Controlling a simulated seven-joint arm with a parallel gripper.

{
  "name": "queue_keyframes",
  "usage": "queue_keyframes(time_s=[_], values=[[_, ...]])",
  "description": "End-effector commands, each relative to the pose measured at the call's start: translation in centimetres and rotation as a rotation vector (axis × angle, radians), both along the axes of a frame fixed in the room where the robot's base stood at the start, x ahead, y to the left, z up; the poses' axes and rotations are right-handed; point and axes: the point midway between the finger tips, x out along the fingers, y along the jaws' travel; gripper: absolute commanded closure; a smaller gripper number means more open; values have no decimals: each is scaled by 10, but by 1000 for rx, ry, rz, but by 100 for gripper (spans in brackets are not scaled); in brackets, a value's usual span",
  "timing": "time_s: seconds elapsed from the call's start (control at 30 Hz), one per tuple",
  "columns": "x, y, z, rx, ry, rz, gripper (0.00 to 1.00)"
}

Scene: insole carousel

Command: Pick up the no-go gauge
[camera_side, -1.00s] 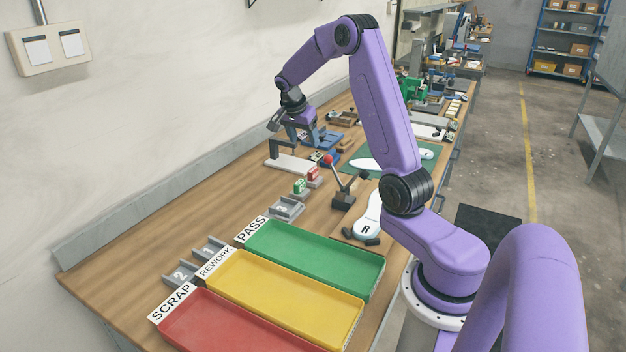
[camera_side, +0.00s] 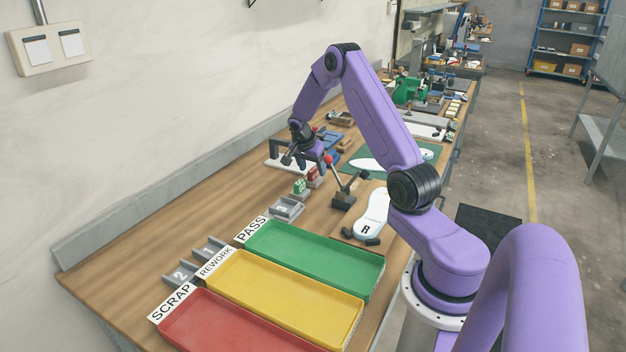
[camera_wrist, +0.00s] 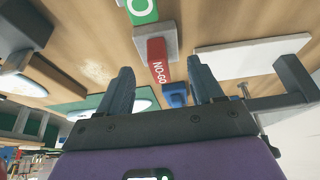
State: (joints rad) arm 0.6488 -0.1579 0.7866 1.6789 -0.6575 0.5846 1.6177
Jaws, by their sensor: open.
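The no-go gauge is a red block (camera_wrist: 157,62) with white "NO-GO" lettering in the wrist view. It sits at a grey holder (camera_wrist: 148,36), and in the side view it is the small red block (camera_side: 313,173) on the bench. My gripper (camera_side: 308,162) is just above and behind it in the side view. In the wrist view my gripper's two dark fingers (camera_wrist: 162,80) are apart, with the red block showing between and beyond their tips. Nothing is held. A green block (camera_wrist: 142,9), the go gauge by its looks, stands beside it; it also shows in the side view (camera_side: 299,187).
A lever with a red knob (camera_side: 328,160) stands close to the right of the gauges. A white plate with a dark arm (camera_wrist: 250,55) lies close by in the wrist view. Green (camera_side: 375,286), yellow (camera_side: 352,326) and red (camera_side: 180,338) trays lie in front.

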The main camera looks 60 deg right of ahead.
Motion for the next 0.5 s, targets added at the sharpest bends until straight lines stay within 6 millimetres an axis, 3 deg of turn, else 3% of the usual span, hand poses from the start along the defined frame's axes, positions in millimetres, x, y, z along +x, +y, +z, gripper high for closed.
queue_keyframes(time_s=[0.23, 0.5], values=[[0, -13, -30, 1, 2, 0, 34], [0, -15, -35, 0, 0, -1, 34]])
